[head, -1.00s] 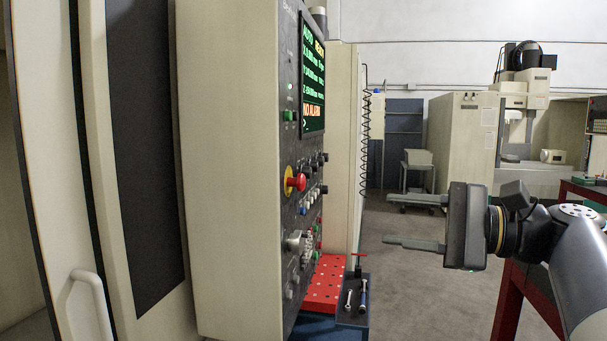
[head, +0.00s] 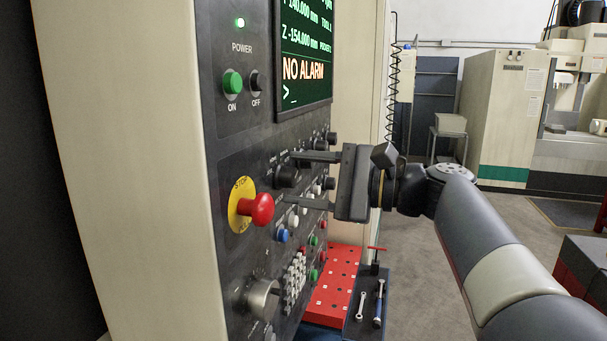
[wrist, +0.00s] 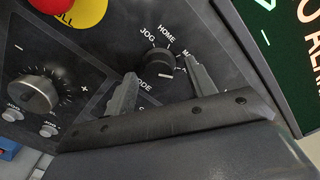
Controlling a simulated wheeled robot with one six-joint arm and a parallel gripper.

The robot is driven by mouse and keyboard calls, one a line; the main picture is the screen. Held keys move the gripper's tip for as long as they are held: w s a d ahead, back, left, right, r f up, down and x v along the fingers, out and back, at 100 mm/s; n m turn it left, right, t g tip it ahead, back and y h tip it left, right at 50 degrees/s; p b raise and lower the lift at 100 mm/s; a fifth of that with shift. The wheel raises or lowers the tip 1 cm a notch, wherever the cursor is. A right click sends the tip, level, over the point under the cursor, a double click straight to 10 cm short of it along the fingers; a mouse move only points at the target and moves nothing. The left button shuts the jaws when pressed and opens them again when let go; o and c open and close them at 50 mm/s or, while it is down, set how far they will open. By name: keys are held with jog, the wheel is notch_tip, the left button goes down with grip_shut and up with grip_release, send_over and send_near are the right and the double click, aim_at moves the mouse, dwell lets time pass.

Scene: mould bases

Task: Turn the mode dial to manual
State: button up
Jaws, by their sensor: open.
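The mode dial (wrist: 158,62) is a dark round knob on the dark control panel. In the wrist view, JOG, HOME and a partly hidden label starting with MA are printed around it. A pale mark shows on the knob's lower right; I cannot tell which label it points to. In the head view, the dial (head: 286,176) sits below the screen. My gripper (head: 290,179) is open, its two fingers pointing at the panel. In the wrist view, the gripper (wrist: 160,67) has one fingertip on either side of the dial. Contact cannot be seen.
A red stop button (head: 262,208) on a yellow plate sits left of the dial. A knob with minus and plus marks (wrist: 33,92) is near in the wrist view. The screen (head: 306,50) is above. A red perforated tray (head: 335,285) and tools are below. Open floor lies right.

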jog(key=shift+s+a, duration=0.1)
jog(key=shift+a, duration=0.1)
jog(key=shift+c, duration=0.2)
jog(key=c, duration=0.9)
jog(key=shift+c, duration=0.2)
jog(key=shift+f+n+b, duration=0.15)
jog(key=shift+n+b, duration=0.15)
jog(key=shift+b, duration=0.05)
jog(key=n+b, duration=0.2)
jog(key=b, duration=0.1)
jog(key=shift+f, duration=0.15)
jog(key=shift+r+n+b, duration=0.2)
jog(key=shift+n+b, duration=1.7)
jog(key=shift+n, duration=0.6)
